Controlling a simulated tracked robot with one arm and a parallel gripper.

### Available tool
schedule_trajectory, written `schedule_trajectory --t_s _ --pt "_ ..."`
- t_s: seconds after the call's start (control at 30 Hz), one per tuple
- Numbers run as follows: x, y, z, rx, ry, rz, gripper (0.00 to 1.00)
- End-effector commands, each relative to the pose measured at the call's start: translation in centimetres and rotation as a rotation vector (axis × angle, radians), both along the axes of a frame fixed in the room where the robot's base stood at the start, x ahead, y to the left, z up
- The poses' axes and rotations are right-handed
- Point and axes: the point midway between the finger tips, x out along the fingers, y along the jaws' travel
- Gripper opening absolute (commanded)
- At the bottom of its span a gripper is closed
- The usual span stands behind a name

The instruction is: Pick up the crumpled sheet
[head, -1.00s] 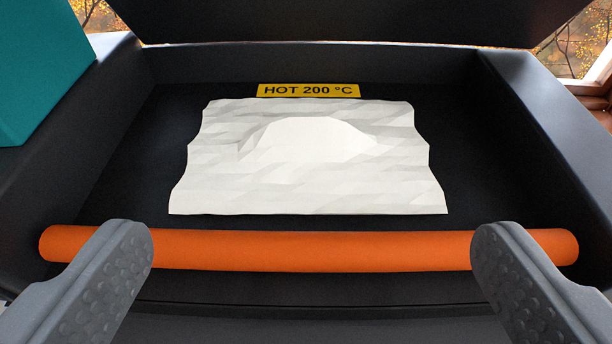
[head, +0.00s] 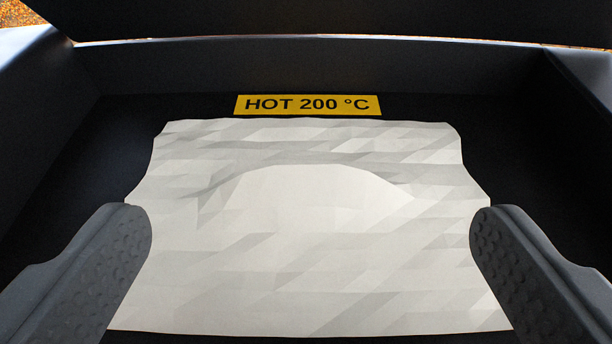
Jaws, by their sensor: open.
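The crumpled sheet (head: 310,230) is white and creased, with a raised hump in its middle. It lies on the dark floor of a black open-topped housing, in the centre of the head view. My gripper (head: 310,225) is open, with one grey dimpled finger at the left edge of the sheet and the other at the right edge. The fingers overlap the sheet's near side edges in the picture. I cannot tell whether they touch it. Nothing is held between them.
A yellow label (head: 307,105) reading "HOT 200 °C" is just behind the sheet. Dark walls (head: 290,65) rise at the back, left and right. A dark panel (head: 330,18) hangs over the top of the view. Bare dark floor shows on both sides of the sheet.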

Motion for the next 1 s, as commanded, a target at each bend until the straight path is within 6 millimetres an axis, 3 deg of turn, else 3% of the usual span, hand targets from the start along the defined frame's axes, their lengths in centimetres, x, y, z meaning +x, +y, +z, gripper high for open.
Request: schedule_trajectory --t_s 0.4,0.67,0.87,1.0 --pt "3.8 0.2 -2.2 0.0 0.002 0.0 0.94" --pt "4.1 0.2 -2.2 -0.001 0.001 0.0 0.94" --pt "4.1 0.2 -2.2 0.0 0.001 0.001 0.46" --pt "4.1 0.2 -2.2 -0.001 0.001 0.001 0.46"
